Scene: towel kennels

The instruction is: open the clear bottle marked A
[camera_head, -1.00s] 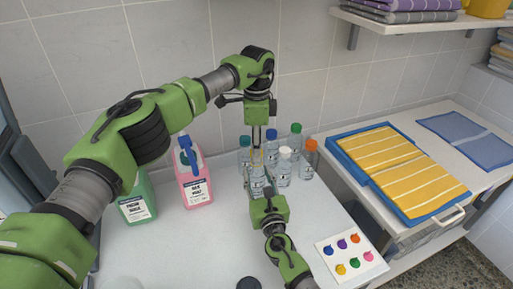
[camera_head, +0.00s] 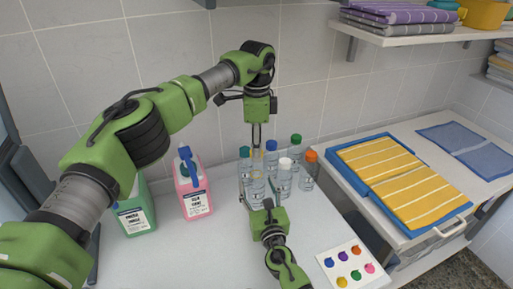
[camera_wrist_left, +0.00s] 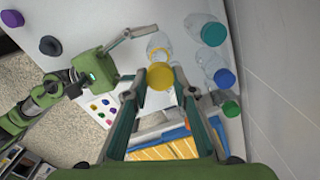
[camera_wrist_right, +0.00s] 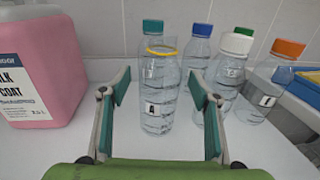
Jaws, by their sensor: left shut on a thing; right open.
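The clear bottle marked A (camera_wrist_right: 157,108) stands upright in the right wrist view. A thin yellow ring (camera_wrist_right: 163,50) circles its top; no cap sits there. My right gripper (camera_wrist_right: 163,83) is open, its fingers on either side of the bottle, apart from it. In the head view it (camera_head: 256,196) comes from the front at bottle height. My left gripper (camera_wrist_left: 160,82) is shut on a yellow cap (camera_wrist_left: 160,75). In the head view the left gripper (camera_head: 257,148) points down above the bottle (camera_head: 257,188). The gap between cap and bottle is hard to judge.
Capped clear bottles stand close behind and right: teal (camera_wrist_right: 152,27), blue (camera_wrist_right: 201,30), white (camera_wrist_right: 237,43), green (camera_head: 296,139) and orange (camera_wrist_right: 288,48). A pink jug (camera_head: 194,200) and green jug (camera_head: 135,215) stand left. A card of coloured spots (camera_head: 347,264) lies front right.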

